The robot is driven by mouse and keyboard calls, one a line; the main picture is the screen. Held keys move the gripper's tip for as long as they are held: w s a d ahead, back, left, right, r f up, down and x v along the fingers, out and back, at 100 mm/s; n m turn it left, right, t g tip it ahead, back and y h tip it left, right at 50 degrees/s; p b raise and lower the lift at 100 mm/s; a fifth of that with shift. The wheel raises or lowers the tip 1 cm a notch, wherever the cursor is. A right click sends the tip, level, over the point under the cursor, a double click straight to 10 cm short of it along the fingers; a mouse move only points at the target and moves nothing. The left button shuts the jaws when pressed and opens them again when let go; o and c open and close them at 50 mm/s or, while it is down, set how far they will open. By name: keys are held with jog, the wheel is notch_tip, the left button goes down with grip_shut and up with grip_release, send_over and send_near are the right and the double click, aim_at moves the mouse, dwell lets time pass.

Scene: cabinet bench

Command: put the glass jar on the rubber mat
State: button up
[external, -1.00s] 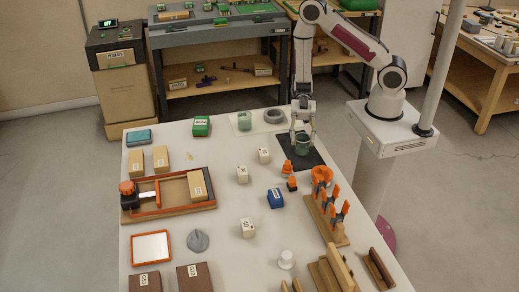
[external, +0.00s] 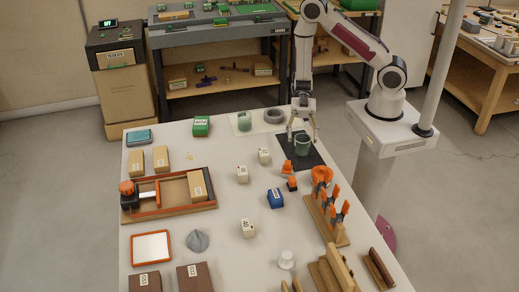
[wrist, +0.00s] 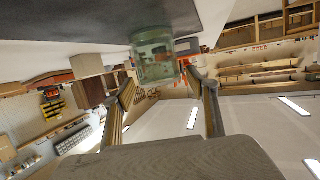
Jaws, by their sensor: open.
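The glass jar (external: 303,145) is greenish and see-through, and it stands upright on the black rubber mat (external: 312,160) at the far right of the table. My gripper (external: 303,132) is open, with its fingers spread at the jar's sides and a little above it. In the wrist view the jar (wrist: 156,57) sits beyond and between the parted fingertips of my gripper (wrist: 160,85), with its base on the dark mat (wrist: 85,22). Whether a finger touches the glass cannot be told.
A rack with orange clamps (external: 328,210) stands nearer the front right.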

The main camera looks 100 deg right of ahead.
jog(key=v, duration=1.1)
jog(key=shift+w+a, duration=0.1)
dwell(0.5)
